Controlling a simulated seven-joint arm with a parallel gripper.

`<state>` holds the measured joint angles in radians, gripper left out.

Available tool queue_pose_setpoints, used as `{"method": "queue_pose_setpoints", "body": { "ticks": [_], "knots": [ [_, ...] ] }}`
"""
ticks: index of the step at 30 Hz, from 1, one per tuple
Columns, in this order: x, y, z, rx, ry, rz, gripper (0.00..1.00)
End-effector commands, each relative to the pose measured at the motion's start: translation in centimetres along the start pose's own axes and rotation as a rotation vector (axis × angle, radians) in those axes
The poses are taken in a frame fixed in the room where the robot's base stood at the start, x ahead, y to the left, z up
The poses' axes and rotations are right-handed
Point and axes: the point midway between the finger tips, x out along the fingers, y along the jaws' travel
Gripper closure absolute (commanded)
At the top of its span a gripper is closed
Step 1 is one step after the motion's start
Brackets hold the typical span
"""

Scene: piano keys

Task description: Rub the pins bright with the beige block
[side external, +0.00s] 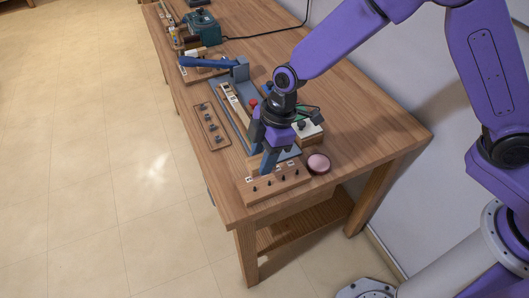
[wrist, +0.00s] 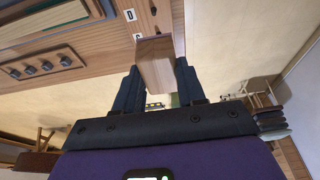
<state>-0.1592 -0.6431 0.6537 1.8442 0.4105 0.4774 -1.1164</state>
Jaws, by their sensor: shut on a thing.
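My gripper (side external: 267,166) is shut on a beige-brown block (wrist: 155,64), which sticks out between the two dark fingers in the wrist view. In the side view the block is mostly hidden by the fingers. The fingers are low, at the rear left part of a wooden board (side external: 262,196) with several small dark pins (side external: 283,177) and white letter labels. In the wrist view the block's far end lies close to the letter labels (wrist: 131,15); I cannot tell whether it touches a pin.
A second board with several dark pins (side external: 210,125) lies left along the table edge. A pink round thing (side external: 318,162) sits right of the front board. A white-topped box (side external: 309,131), a blue lever tool (side external: 208,63) and a teal machine (side external: 202,24) stand farther back. The table's front edge is close.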

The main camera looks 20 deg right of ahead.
Motion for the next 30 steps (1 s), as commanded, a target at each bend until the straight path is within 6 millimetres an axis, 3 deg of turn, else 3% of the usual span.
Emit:
{"method": "queue_pose_setpoints", "body": {
  "ticks": [18,21,22,23,30],
  "knots": [
    [4.9,0.0,1.4,0.001,0.000,0.000,0.95],
    [6.6,-0.1,1.9,0.002,-0.002,-0.002,0.95],
    [5.8,0.1,2.0,0.003,0.002,0.002,0.94],
    [5.8,0.0,2.3,0.002,0.001,0.001,0.99],
    [5.5,0.0,4.3,0.002,0.000,-0.001,1.00]
  ]
}}
